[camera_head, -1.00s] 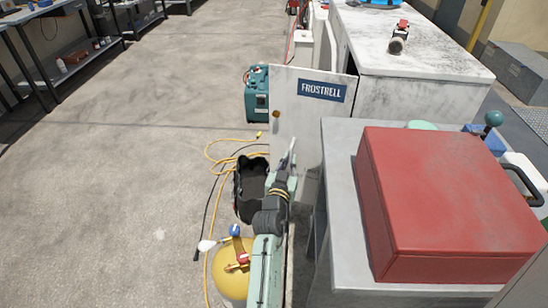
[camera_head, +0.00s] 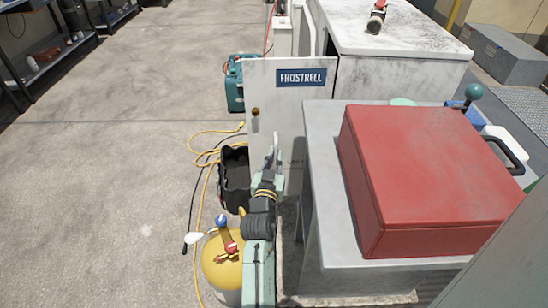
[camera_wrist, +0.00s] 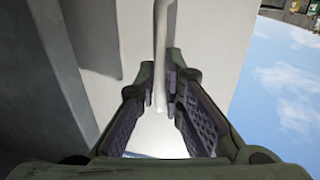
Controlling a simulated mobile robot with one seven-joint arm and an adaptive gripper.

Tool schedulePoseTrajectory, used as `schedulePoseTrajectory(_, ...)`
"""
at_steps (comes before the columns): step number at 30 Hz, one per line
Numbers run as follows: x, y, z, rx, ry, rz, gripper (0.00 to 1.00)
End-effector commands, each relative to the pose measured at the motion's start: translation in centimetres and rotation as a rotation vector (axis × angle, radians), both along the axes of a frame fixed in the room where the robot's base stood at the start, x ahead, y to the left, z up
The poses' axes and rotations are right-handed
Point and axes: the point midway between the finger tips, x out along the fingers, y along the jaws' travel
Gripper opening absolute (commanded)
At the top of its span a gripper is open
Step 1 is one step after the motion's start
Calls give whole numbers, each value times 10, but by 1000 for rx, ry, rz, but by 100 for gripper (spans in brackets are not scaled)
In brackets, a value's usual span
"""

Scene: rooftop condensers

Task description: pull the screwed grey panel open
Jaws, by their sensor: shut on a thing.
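The grey panel (camera_head: 290,115) is a pale upright door with a blue FROSTRELL label (camera_head: 301,78). It stands swung out from the weathered white condenser cabinet (camera_head: 385,80), with a dark gap behind its top right. My gripper (camera_head: 274,158) is low against the panel's front in the head view. In the wrist view, my gripper's fingers (camera_wrist: 169,98) are shut on a pale bar-shaped handle (camera_wrist: 161,45) that runs between them. The pale panel face (camera_wrist: 205,40) fills the area behind. I cannot make out any screws; a small brown spot (camera_head: 255,112) is near the panel's left edge.
A red box (camera_head: 425,180) on a grey bench (camera_head: 322,200) stands close right of my arm. A black bag (camera_head: 235,180), yellow cable (camera_head: 205,150) and yellow tank (camera_head: 221,265) are on the left. A teal case (camera_head: 234,90) is beyond the panel. Open floor (camera_head: 130,150) extends left.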

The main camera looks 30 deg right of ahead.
Motion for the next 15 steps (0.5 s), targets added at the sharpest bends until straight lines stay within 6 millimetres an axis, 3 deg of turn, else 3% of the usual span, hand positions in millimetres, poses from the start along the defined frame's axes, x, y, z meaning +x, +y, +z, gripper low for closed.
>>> schedulePoseTrajectory(1,-14,-17,-1,0,7,-40,0)
schedulePoseTrajectory(3,-14,-17,-1,0,7,-40,0)
schedulePoseTrajectory(4,-14,-17,-1,0,7,-40,9)
schedulePoseTrajectory(12,-13,-17,-1,1,7,-39,27)
schedulePoseTrajectory(15,-13,-17,-1,1,7,-39,29)
